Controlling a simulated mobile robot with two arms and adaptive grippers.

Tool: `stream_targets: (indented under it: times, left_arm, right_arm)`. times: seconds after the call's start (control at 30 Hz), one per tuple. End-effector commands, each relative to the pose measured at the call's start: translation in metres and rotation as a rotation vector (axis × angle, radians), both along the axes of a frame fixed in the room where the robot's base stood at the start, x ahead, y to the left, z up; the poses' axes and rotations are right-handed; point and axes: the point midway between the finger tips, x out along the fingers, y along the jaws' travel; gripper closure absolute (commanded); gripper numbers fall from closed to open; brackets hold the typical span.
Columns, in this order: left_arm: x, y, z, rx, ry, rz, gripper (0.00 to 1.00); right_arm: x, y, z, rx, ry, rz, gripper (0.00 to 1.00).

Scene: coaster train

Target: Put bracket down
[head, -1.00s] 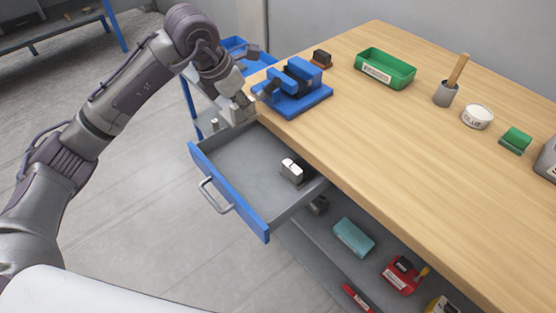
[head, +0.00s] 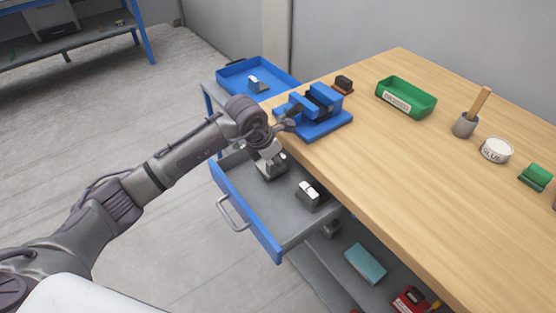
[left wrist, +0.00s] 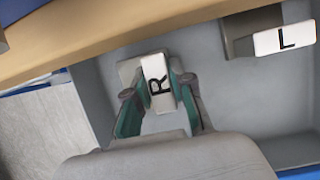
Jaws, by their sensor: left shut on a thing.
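My left gripper (head: 268,163) points down into the open drawer (head: 243,211), near its back left. In the left wrist view its two fingers (left wrist: 160,104) are shut on a grey bracket with a white face marked R (left wrist: 157,83). The bracket is over the grey drawer floor; I cannot tell whether it touches it. A second bracket, marked L (left wrist: 285,39), sits in the drawer, apart from the held one; it also shows in the head view (head: 308,195). My right gripper is not in view.
The blue vise (head: 315,112) stands on the wooden table (head: 420,190) just above the drawer. A blue tray (head: 283,87) with a small grey-white part (head: 257,85) is behind. A green bin (head: 407,97) is farther right. The drawer's front half is bare.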

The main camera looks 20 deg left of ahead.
Motion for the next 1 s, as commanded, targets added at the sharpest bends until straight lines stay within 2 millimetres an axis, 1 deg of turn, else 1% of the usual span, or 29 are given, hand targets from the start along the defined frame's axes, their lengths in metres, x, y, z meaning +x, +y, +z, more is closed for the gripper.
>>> stream_targets:
  times: [0.03,0.1,0.17,0.3,0.5,0.53,0.6,0.67,0.9,1.0]
  left_arm:
    - [0.007,-0.006,0.003,-0.002,-0.001,0.000,1.00]
    - [0.005,-0.004,-0.006,0.000,0.002,0.001,1.00]
    - [0.005,-0.004,-0.010,0.000,0.000,0.000,1.00]
    - [0.006,-0.003,-0.011,0.000,-0.002,-0.001,1.00]
    - [0.005,-0.003,-0.014,0.000,-0.002,-0.001,1.00]
    - [0.005,-0.003,-0.014,0.002,0.001,0.000,0.73]
    - [0.005,-0.003,-0.014,0.001,0.002,0.000,0.61]
    - [0.005,-0.003,-0.014,0.001,0.002,0.000,0.53]
    - [0.005,-0.003,-0.014,0.001,0.002,0.000,0.53]
    - [0.005,-0.003,-0.010,0.001,0.000,0.000,0.53]
  right_arm:
    - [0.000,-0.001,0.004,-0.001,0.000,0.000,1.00]
    - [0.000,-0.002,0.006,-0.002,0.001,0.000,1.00]
    - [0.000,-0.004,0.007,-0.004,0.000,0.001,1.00]
    - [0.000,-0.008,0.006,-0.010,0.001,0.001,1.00]
    - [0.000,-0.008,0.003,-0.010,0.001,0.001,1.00]
    - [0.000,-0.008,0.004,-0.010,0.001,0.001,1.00]
    - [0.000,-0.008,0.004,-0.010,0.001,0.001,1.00]
    - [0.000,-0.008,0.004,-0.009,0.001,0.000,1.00]
    - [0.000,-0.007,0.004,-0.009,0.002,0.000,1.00]
    - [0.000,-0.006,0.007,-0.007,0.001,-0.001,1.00]
